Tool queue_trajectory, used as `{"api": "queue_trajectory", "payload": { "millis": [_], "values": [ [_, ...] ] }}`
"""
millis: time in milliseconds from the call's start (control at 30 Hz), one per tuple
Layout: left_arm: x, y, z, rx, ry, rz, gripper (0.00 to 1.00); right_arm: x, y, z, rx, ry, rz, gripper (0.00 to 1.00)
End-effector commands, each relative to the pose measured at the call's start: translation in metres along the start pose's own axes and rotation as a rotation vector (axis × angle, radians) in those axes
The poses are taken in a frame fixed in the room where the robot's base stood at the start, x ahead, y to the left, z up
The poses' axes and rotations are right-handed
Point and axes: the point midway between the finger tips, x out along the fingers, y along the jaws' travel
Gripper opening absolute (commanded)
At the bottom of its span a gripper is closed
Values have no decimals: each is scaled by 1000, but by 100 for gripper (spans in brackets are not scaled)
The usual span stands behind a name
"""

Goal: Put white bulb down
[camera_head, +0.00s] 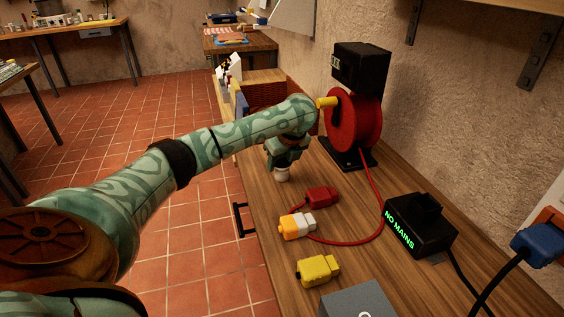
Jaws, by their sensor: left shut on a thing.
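My left gripper (284,163) points down over the wooden bench, left of the cable reel. It is shut on a small white thing, which looks like the white bulb (282,175). Only the lower end of the bulb shows below the fingers; the rest is hidden by the gripper. The bulb is close to the bench top (262,198), but I cannot tell whether it touches it. My right gripper is not in view.
A red cable reel (345,122) stands behind right. A red plug (321,197), an orange-and-white plug (297,226) and a yellow plug (318,270) lie nearer. A black "NO MAINS" box (424,232) is right, a grey box (358,302) in front. A red cable crosses the bench.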

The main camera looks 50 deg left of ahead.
Motion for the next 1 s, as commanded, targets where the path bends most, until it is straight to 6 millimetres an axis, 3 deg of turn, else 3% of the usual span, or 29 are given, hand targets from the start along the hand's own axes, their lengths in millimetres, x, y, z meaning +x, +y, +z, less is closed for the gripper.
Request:
{"api": "queue_trajectory", "payload": {
  "millis": [67,100,133,167,467,567,800,1000],
  "values": [
    [2,0,-1,1,0,1,16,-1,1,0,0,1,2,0],
    [2,0,-1,1,0,1,58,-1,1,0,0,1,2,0],
    [2,0,-1,1,0,1,66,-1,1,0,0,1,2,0],
    [2,0,-1,1,0,1,69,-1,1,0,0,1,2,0],
    [0,0,0,0,0,0,69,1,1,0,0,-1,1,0],
    [-16,0,2,1,0,-4,69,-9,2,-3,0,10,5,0],
    [-77,0,4,0,0,-8,69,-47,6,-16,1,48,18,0],
    [-112,0,3,0,0,-5,69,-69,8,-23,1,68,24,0]
  ]
}}
